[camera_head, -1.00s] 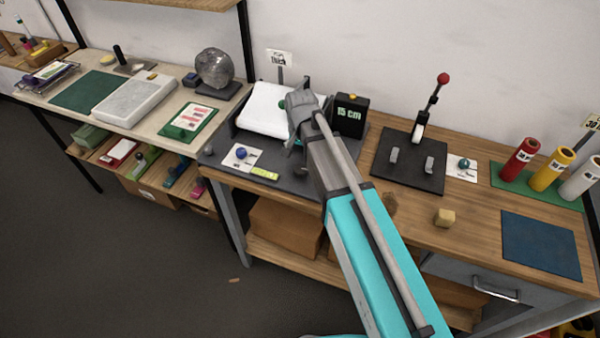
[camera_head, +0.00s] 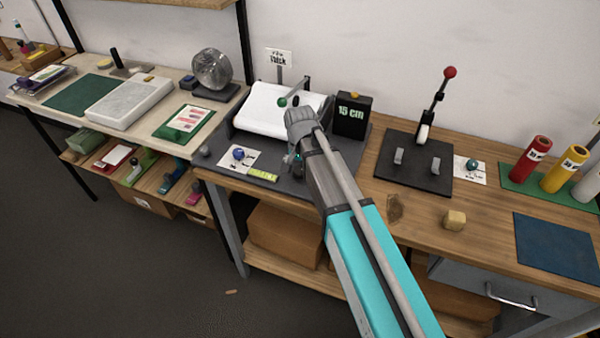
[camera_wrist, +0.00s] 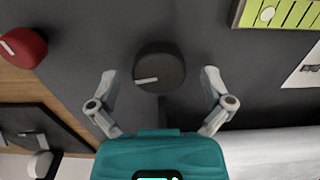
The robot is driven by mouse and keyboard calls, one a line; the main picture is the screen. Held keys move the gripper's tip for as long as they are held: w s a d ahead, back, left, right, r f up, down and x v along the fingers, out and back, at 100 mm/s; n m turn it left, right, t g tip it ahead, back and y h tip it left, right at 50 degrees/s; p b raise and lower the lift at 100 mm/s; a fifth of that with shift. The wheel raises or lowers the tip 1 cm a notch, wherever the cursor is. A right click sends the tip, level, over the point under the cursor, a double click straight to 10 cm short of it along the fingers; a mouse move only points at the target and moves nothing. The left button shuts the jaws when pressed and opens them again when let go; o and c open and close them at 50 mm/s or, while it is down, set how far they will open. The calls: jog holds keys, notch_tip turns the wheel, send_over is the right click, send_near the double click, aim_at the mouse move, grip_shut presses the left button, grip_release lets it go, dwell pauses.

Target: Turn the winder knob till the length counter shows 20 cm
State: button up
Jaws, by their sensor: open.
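The winder knob (camera_wrist: 160,68) is a round dark knob with a white pointer line, seen from above in the wrist view. My gripper (camera_wrist: 160,84) is open, with one finger on each side of the knob and gaps between. In the head view my gripper (camera_head: 296,158) is over the front of the dark winder base, and my arm hides the knob's surroundings. The length counter (camera_head: 351,114) is a black box reading 15 cm.
A blue ball on a white card (camera_head: 238,154) and a yellow-green scale (camera_head: 263,176) are left of my gripper. A red round part (camera_wrist: 22,48) shows in the wrist view. A red-topped lever (camera_head: 449,72) stands at right on a black plate.

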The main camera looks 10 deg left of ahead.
jog(key=shift+f, duration=0.15)
jog(key=c, duration=1.1)
jog(key=shift+c, duration=0.2)
jog(key=shift+n, duration=0.3)
jog(key=shift+n, duration=1.2)
jog(key=o, duration=1.1)
jog(key=shift+o, duration=0.2)
jog(key=shift+m, duration=0.5)
